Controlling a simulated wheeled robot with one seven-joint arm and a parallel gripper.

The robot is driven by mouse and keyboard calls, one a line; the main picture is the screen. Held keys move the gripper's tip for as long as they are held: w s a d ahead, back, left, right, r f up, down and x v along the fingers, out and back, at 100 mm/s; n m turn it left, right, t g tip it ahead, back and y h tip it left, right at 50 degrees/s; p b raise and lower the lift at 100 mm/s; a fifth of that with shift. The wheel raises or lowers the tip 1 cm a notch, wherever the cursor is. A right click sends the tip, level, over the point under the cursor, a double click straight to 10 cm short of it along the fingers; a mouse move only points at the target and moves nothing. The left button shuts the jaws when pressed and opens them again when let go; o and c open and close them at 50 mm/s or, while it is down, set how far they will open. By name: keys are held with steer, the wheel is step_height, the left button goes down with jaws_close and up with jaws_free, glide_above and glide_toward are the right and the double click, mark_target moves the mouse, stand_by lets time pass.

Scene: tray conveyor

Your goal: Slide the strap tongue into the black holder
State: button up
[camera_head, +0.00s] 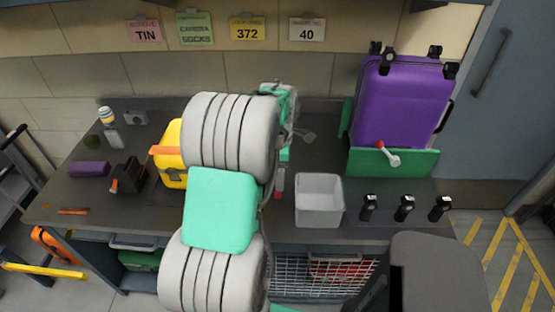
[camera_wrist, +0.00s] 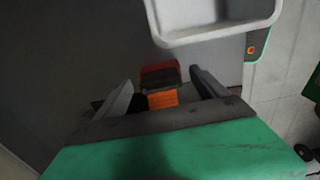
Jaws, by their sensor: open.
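In the head view an orange strap end (camera_head: 165,150) sticks out to the left from a yellow case (camera_head: 172,178), which my arm partly covers. A black holder (camera_head: 130,173) stands on the bench just left of the case, with a small orange part at its lower left. In the wrist view my gripper (camera_wrist: 162,92) is open, its two dark fingers well apart. An orange block (camera_wrist: 163,98) and a dark red piece (camera_wrist: 159,74) show between them; contact is unclear, and I cannot tell whether the orange block is the strap tongue. My arm hides much of the gripper in the head view.
A white bin (camera_head: 320,212) stands right of my arm; its rim shows in the wrist view (camera_wrist: 215,33). A purple suitcase (camera_head: 402,105) stands behind a green panel at the right. Several black stands line the front right. A purple pouch (camera_head: 89,169) lies left.

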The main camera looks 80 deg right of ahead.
steer(key=shift+f, duration=1)
steer(key=c, duration=1.5)
steer(key=shift+r+p, duration=1.85)
steer(key=shift+r, duration=0.8)
steer(key=shift+r+p, duration=1.3)
steer(key=shift+r, duration=0.7)
